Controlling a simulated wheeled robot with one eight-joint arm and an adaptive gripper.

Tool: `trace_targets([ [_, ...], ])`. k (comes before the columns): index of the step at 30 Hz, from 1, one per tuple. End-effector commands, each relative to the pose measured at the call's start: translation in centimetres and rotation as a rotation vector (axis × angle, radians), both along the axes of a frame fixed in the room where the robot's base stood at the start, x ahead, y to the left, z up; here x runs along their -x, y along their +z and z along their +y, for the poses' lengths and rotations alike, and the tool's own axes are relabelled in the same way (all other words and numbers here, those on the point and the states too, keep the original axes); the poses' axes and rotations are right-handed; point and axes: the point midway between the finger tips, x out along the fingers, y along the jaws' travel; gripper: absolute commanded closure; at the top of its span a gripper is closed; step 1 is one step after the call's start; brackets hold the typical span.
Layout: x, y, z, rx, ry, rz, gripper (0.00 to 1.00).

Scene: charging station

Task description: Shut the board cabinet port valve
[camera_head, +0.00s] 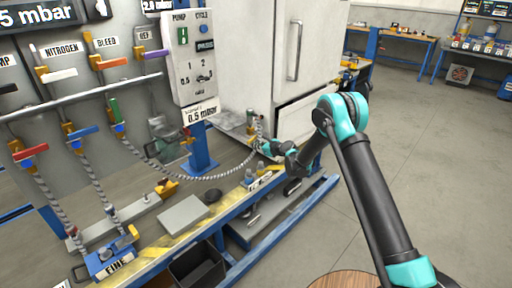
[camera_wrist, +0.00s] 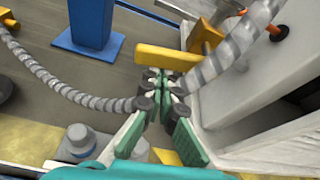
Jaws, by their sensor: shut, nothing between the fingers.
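The board on the left carries several lever valves. A green-handled valve (camera_head: 114,110) has a braided hose (camera_head: 190,177) hanging from it that runs right towards the cabinet (camera_head: 292,55). Blue-handled (camera_head: 82,132) and red-handled (camera_head: 30,152) valves sit to its left with their own hoses. No readable label marks which one is the cabinet port valve. My gripper (camera_head: 266,147) is beside the cabinet's lower left, far right of these handles. In the wrist view my gripper (camera_wrist: 160,88) is shut and empty, close to a yellow-orange part (camera_wrist: 165,58) and the braided hose; contact is unclear.
An upper row has a white nitrogen handle (camera_head: 60,75) and an orange bleed handle (camera_head: 118,60). A control box (camera_head: 190,50) stands between board and cabinet. A blue-framed bench (camera_head: 225,222) with a grey plate (camera_head: 183,214) lies below. The floor at right is open.

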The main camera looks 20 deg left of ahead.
Motion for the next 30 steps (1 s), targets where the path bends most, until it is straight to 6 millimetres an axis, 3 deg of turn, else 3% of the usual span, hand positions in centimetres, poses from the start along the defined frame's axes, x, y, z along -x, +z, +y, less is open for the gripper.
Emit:
trace_targets([
  [3, 0.14, 0.39, 0.02, -0.026, 0.000, 0.063, 1.00],
  [30, 0.38, 1.05, 0.19, -0.024, 0.000, 0.054, 1.00],
])
